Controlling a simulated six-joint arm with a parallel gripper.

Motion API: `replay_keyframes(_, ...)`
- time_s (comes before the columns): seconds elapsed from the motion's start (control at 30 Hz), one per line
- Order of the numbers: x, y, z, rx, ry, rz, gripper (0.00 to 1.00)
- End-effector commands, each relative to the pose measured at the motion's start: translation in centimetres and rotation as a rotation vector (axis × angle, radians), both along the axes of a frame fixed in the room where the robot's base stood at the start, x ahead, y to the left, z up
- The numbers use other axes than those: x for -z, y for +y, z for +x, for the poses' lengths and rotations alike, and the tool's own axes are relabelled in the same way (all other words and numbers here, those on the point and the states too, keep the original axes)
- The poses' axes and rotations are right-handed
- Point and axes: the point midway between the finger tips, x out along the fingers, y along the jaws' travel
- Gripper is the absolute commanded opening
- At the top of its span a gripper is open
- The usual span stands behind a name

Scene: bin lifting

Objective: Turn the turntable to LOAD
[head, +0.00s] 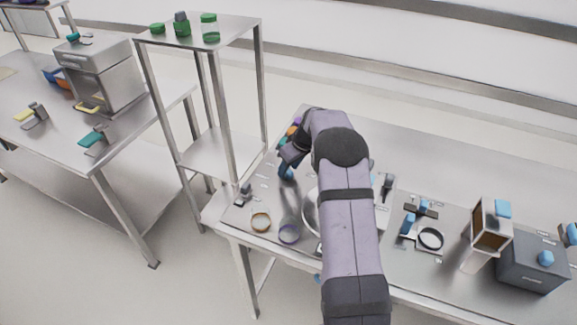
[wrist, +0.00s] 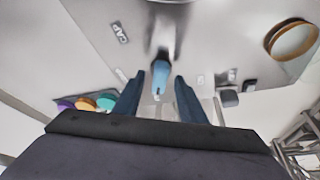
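The turntable is mostly hidden behind my arm in the head view; a pale curved edge (head: 309,212) shows to its left. In the wrist view, a metal stem (wrist: 165,42) at the top ends in a blue handle (wrist: 161,74). My gripper (wrist: 159,80) is open, with its two dark blue fingers on either side of the blue handle and a visible gap on each side. In the head view my gripper (head: 287,168) is low over the left part of the bench. I cannot read a LOAD label in either view.
In the wrist view, purple, orange and teal round pieces (wrist: 86,104) lie at left, near a CAP label (wrist: 119,33). A gold-rimmed ring (wrist: 292,40) is at right, with small dark blocks (wrist: 230,97) below it. A tall metal shelf (head: 200,100) stands left of the bench.

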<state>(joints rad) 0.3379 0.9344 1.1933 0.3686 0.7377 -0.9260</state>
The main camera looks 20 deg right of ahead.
Motion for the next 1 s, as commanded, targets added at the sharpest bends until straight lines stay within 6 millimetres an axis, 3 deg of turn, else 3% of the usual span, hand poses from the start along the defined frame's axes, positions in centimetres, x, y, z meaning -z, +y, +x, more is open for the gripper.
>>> replay_keyframes(0.47, 1.1, 0.16, 0.39, 0.0, 0.0, 0.0, 0.38)
replay_keyframes(0.63, 1.09, 0.16, 0.38, 0.0, 0.0, 0.0, 0.0)
replay_keyframes(1.0, 1.07, 0.24, 0.33, 0.032, 0.001, 0.001, 0.0)
